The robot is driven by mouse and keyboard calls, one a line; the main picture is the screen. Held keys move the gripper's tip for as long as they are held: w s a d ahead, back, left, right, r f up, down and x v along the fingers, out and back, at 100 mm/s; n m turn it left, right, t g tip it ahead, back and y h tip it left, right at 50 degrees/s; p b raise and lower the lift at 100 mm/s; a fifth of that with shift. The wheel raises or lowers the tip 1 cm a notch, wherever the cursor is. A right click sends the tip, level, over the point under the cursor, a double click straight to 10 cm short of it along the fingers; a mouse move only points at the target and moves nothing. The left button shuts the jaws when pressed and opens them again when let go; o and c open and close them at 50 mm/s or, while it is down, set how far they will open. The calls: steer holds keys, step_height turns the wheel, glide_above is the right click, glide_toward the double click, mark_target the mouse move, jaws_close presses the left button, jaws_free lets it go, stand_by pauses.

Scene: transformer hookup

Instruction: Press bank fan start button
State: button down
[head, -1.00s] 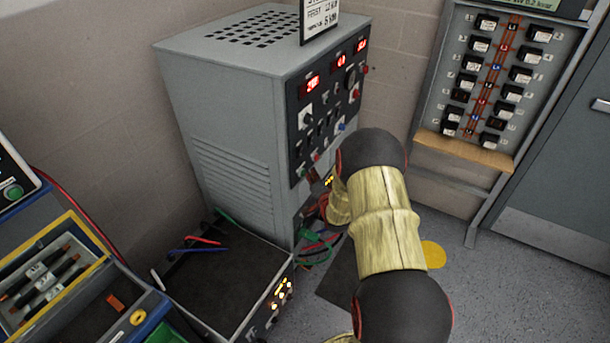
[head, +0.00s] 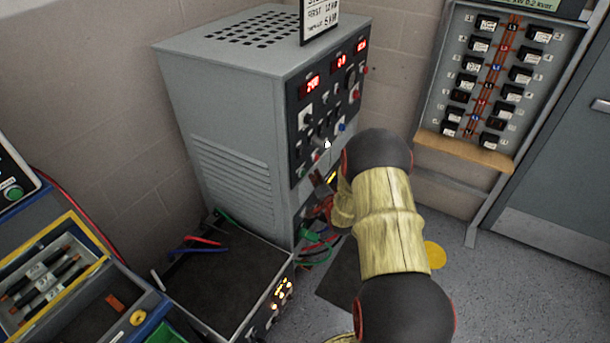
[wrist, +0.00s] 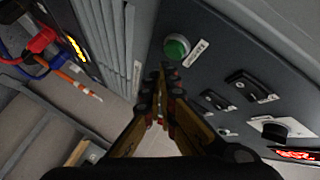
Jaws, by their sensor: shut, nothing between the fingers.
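A round green button (wrist: 176,46) with a small label beside it sits on the dark panel in the wrist view. I cannot read the label. My gripper (wrist: 166,72) is shut and empty, its fingertips just below the green button in that view. I cannot tell whether they touch the panel. In the head view my gripper (head: 318,182) is by the lower edge of the control panel (head: 296,110) on the grey cabinet (head: 218,110), partly hidden by my arm. Red digits are lit on the panel.
Black switches (wrist: 250,86) are beside the button in the wrist view. Coloured cables (head: 318,245) hang below the cabinet panel. A board of terminal blocks (head: 500,80) stands at the right.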

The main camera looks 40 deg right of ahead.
steer(key=s+d, duration=0.2)
steer(key=s, duration=0.3)
steer(key=shift+s+d+p, duration=0.15)
steer(key=shift+s+p, duration=0.15)
steer(key=shift+p, duration=0.05)
stand_by(0.9)
